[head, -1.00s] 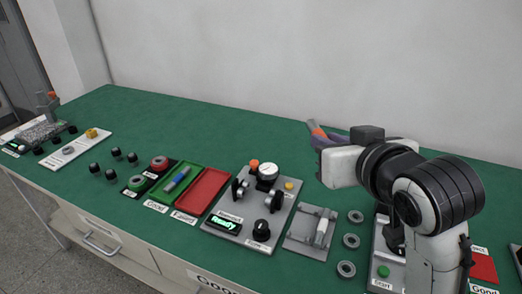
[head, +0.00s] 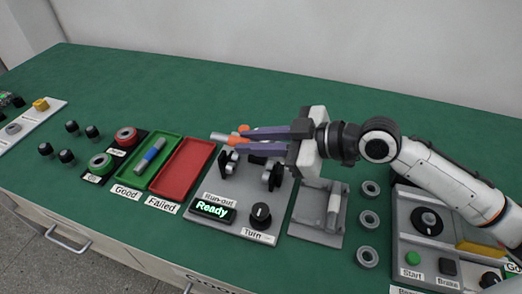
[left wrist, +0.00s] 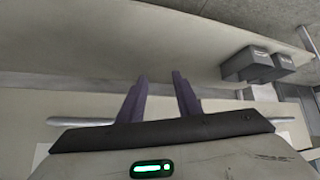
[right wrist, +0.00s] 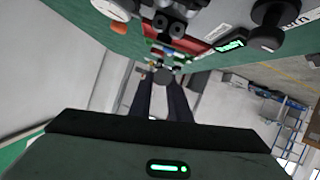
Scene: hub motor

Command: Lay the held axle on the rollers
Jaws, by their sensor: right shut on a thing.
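My right gripper (head: 240,135) is shut on a grey axle (head: 221,137), whose end sticks out past the fingertips. They hang over the far part of the run-out station (head: 222,228). In the right wrist view the axle (right wrist: 164,76) shows as a grey round end between the fingers. The dark rollers stand in two places on the station, left (head: 228,160) and right (head: 272,176), below the gripper and apart from the axle. The gripper partly hides the station's far part. My left gripper (left wrist: 160,80) is open and empty, seen only in the left wrist view.
Left of the station are a red tray (head: 204,152) and a green tray (head: 136,190) holding a blue-banded axle (head: 150,157). Right are a grey cradle (head: 311,231) with a light grey cylinder (head: 333,209), several rings (head: 369,219) and a Start/Brake panel (head: 400,248).

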